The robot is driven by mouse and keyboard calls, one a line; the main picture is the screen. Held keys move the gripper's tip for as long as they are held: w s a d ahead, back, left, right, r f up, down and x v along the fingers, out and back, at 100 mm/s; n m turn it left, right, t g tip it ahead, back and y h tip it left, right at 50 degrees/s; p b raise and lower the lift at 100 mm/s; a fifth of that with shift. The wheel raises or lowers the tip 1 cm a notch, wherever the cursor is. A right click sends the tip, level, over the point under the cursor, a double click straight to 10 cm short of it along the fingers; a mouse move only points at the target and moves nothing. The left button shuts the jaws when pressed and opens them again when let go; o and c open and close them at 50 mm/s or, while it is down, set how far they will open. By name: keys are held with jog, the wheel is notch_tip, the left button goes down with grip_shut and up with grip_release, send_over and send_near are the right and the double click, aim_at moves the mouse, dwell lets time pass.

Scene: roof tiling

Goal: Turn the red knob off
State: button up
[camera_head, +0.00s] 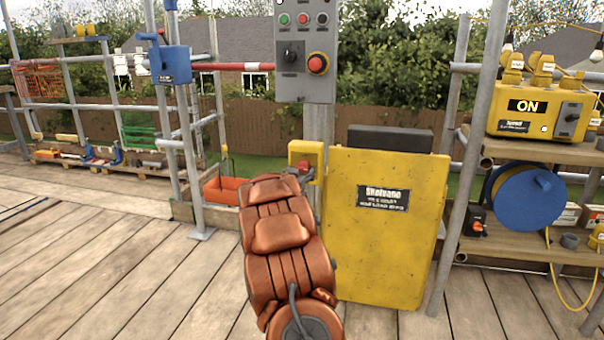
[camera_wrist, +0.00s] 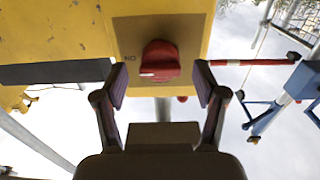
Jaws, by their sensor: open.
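The red knob (camera_wrist: 160,60) sits on a tan plate (camera_wrist: 185,28) on a yellow housing in the wrist view. A white mark shows on the knob's lower left, and a dark label, upside down and reading ON, lies left of it. My gripper (camera_wrist: 161,84) is open, with one finger to each side of the knob; no contact shows. In the head view the small yellow housing (camera_head: 317,150) stands at the left of a large yellow panel (camera_head: 385,225). A bit of red (camera_head: 303,165) shows there, and my arm hides my fingers.
A grey control box (camera_head: 304,75) with a red emergency button (camera_head: 318,63) hangs above the housing. Scaffold poles stand on both sides. Wooden decking is clear in front.

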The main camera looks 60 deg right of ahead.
jog(key=shift+x, duration=0.85)
jog(key=shift+c, duration=0.4)
jog(key=c, duration=1.1)
jog(key=shift+o, duration=0.2)
